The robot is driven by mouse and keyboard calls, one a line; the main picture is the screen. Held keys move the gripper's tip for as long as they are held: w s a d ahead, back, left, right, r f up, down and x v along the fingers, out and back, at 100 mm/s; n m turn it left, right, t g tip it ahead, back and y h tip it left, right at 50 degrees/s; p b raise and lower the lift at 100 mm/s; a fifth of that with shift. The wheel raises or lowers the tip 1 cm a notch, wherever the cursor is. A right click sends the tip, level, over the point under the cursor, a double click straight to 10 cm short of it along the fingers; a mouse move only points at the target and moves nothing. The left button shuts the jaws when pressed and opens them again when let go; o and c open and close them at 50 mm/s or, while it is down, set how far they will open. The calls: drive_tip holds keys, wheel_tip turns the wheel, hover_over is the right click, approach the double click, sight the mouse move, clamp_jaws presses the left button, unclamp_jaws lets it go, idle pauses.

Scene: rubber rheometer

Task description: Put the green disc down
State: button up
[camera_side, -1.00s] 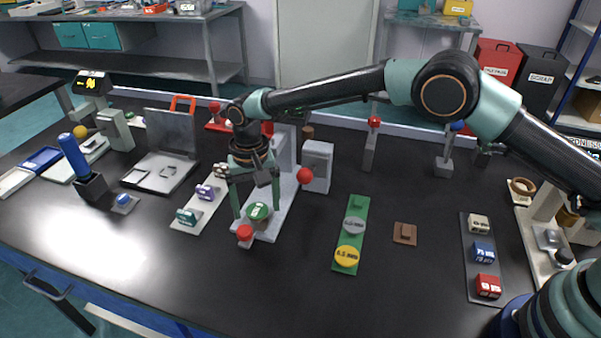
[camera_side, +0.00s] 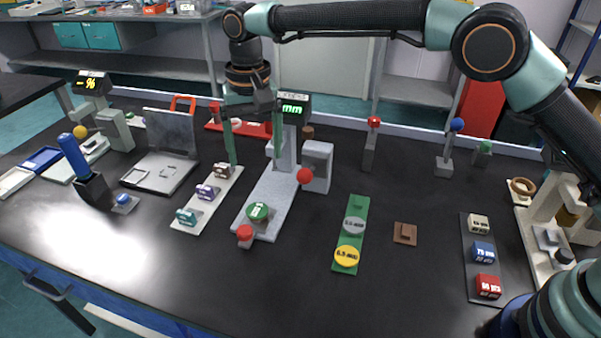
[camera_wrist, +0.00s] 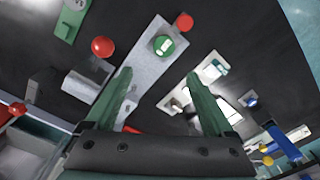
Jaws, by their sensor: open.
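The green disc (camera_side: 258,211) lies on the front end of a pale grey stand (camera_side: 277,193), behind a red knob (camera_side: 245,232). In the wrist view the disc (camera_wrist: 166,46) shows a white mark on its top and lies beyond my fingertips. My gripper (camera_side: 254,158) is open and empty, raised well above the bench over the stand and apart from the disc. Its two green fingers also spread apart in the wrist view (camera_wrist: 158,82).
A green strip (camera_side: 339,262) with a grey and a yellow disc lies to the right. A white strip (camera_side: 188,226) with small blocks lies left. A grey block with a red ball (camera_side: 304,176) and a lit "mm" display (camera_side: 293,108) stand close by.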

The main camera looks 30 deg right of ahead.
drive_tip(key=s+d+r+n+t, duration=0.1)
drive_tip(key=s+d+r, duration=0.2)
drive_tip(key=d+r, duration=0.4)
drive_tip(key=s+d+r+t, duration=0.25)
drive_tip(key=d+r, duration=0.25)
drive_tip(key=d, duration=0.5)
drive_tip(key=s+d+f+n+t, duration=0.1)
drive_tip(key=s+d+f, duration=0.3)
drive_tip(key=s+d, duration=0.7)
drive_tip(key=s+t, duration=0.1)
drive_tip(key=s, duration=0.2)
drive_tip(key=shift+s, duration=0.35)
